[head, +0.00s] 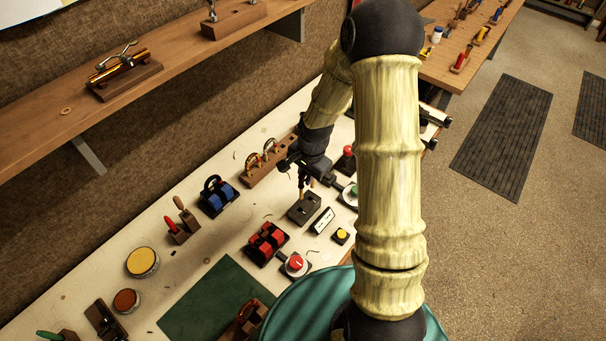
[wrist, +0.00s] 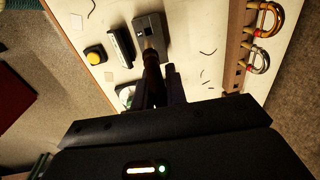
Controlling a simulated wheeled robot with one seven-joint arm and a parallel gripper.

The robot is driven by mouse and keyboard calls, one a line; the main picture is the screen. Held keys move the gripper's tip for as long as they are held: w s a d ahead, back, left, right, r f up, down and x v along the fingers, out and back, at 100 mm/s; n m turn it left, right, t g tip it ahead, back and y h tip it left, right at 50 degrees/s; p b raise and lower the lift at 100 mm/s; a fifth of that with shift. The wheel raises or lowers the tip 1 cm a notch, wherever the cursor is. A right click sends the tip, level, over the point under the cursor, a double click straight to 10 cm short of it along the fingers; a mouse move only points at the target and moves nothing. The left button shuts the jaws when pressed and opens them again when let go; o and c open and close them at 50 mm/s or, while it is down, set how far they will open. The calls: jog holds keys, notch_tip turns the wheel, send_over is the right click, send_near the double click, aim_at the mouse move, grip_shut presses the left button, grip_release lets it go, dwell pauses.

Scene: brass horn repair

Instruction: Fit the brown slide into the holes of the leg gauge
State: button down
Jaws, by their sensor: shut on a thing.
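The leg gauge (head: 304,209) is a dark block on the pale bench, below my gripper in the head view. In the wrist view the gauge (wrist: 150,28) is grey, with a dark square hole in its top. My gripper (head: 305,178) is shut on the brown slide (wrist: 152,64) and holds it pointing down over the gauge. I cannot tell whether either leg touches the gauge. The fingers hide the slide's upper part.
Blue (head: 217,196) and red (head: 266,242) holders stand nearby. A shelf (head: 190,55) runs above the bench.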

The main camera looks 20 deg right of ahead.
jog(key=shift+w+a+f+b, duration=0.1)
jog(key=shift+w+f+b, duration=0.1)
jog(key=shift+f+b, duration=1.05)
jog(key=shift+w+a+f+b, duration=0.15)
jog(key=shift+f+b, duration=0.7)
jog(key=shift+f, duration=0.75)
jog(key=shift+a, duration=0.2)
jog(key=shift+s, duration=0.1)
jog(key=shift+d, duration=0.4)
jog(key=shift+s, duration=0.1)
jog(key=shift+a, duration=0.15)
jog(key=shift+a, duration=0.25)
